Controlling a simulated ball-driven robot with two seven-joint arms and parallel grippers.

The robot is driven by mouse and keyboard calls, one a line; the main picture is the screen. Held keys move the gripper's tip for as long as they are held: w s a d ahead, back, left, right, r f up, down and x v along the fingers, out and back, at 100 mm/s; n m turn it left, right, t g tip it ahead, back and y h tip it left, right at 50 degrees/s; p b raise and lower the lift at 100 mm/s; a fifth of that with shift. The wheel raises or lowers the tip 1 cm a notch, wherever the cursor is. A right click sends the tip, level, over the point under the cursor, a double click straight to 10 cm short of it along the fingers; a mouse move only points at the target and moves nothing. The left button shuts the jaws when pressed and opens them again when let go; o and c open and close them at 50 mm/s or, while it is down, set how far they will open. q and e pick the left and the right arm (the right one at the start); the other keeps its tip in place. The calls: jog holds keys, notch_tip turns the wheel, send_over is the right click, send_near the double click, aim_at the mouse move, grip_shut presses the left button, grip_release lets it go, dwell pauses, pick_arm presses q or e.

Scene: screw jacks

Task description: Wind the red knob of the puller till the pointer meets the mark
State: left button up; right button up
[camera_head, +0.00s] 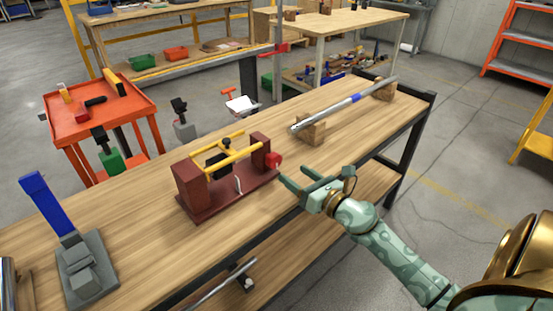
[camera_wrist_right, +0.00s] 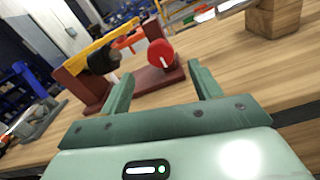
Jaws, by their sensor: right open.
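The puller (camera_head: 215,201) is a dark red frame with two end blocks and yellow rods, standing on the wooden bench. Its red knob (camera_head: 276,160) is on the right end block, facing my right gripper. A black block (camera_head: 217,165) sits on the rods, and a thin pale upright piece (camera_head: 238,184) stands at the base's front; I cannot tell whether it is the pointer or the mark. My right gripper (camera_head: 297,184) is open and empty, just right of the knob and apart from it. In the right wrist view the knob (camera_wrist_right: 161,53) shows ahead between the fingers. My left gripper is not in view.
A grey device with a blue lever (camera_head: 48,204) stands at the bench's left. A metal bar (camera_head: 345,106) rests on wooden blocks (camera_head: 312,132) at the far right. An orange cart (camera_head: 90,118) is behind. Bare bench lies between the puller and the blue lever.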

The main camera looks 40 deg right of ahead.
aim_at(277, 162)
jog(key=w, duration=0.9)
jog(key=shift+a, duration=0.35)
jog(key=shift+s, duration=0.1)
jog(key=c, duration=1)
jog(key=shift+o, duration=0.2)
jog(key=shift+r+m, duration=0.1)
jog(key=shift+m, duration=1.1)
jog(key=shift+m+p, duration=0.35)
jog(key=shift+m, duration=0.45)
